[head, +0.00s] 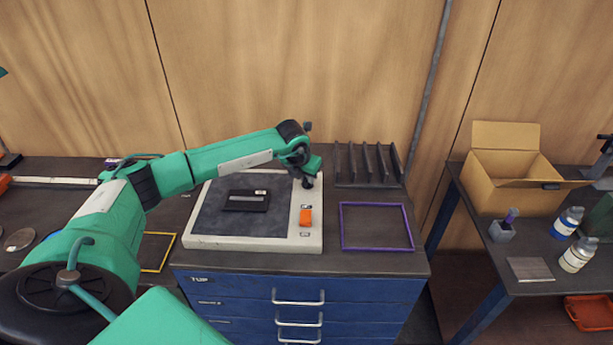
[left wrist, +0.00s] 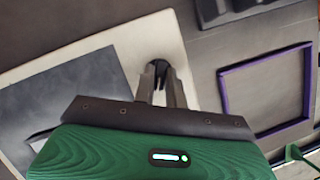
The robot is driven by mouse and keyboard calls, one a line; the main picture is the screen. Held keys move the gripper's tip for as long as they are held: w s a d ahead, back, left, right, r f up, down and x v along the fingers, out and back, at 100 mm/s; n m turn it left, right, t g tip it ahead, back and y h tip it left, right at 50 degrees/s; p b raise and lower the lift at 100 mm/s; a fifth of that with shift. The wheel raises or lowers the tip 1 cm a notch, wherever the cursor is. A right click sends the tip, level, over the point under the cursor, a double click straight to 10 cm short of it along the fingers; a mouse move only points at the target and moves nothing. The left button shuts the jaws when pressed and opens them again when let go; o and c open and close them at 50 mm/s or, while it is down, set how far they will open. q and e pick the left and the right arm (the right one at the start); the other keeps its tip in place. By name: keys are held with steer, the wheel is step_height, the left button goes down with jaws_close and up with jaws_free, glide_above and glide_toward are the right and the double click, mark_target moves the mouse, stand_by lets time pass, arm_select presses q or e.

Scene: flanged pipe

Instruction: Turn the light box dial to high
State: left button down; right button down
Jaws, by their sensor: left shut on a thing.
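The light box (head: 198,242) lies flat on the blue cabinet, with a white frame and a dark grey panel. An orange switch (head: 305,217) sits on its right-hand strip. My left gripper (head: 308,183) points down over the upper part of that strip. In the left wrist view my left gripper (left wrist: 162,84) is shut on a dark round knob, the dial (left wrist: 158,66), on the pale strip. The dial's markings and pointer cannot be read. The light box also shows in the left wrist view (left wrist: 115,45). My right gripper is not in view.
A black flat case (head: 246,201) lies on the panel. A purple frame (head: 377,204) lies right of the light box, with a dark slotted rack (head: 367,165) behind it. A cardboard box (head: 510,170) and bottles (head: 567,222) stand on the right-hand table.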

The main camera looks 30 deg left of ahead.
arm_select(q)
steer(key=shift+a+f+b, duration=0.1)
steer(key=shift+b, duration=0.35)
steer(key=m+h+b, duration=0.2)
steer(key=m+b, duration=0.3)
steer(key=b, duration=0.1)
steer(key=shift+w+a+f+m+b, duration=0.1)
steer(key=shift+m+b, duration=0.3)
steer(key=m+g+h+b, duration=0.1)
steer(key=m+b, duration=0.1)
steer(key=shift+m, duration=0.4)
steer(key=m+g+h+b, duration=0.1)
steer(key=m+b, duration=0.2)
steer(key=m, duration=0.1)
steer(key=shift+w+a, duration=0.1)
steer(key=shift+w, duration=0.05)
steer(key=m+b, duration=0.1)
steer(key=m, duration=0.1)
steer(key=m+g, duration=0.1)
steer(key=shift+r+m+g+h+b, duration=0.2)
steer(key=shift+m+g+h+b, duration=0.1)
steer(key=shift+m+h+b, duration=0.1)
steer(key=shift+w+m+g+b, duration=0.1)
steer(key=shift+m+g+b, duration=0.3)
steer(key=shift+m, duration=0.6)
steer(key=c, duration=1.4)
jaws_free()
steer(key=shift+c, duration=0.2)
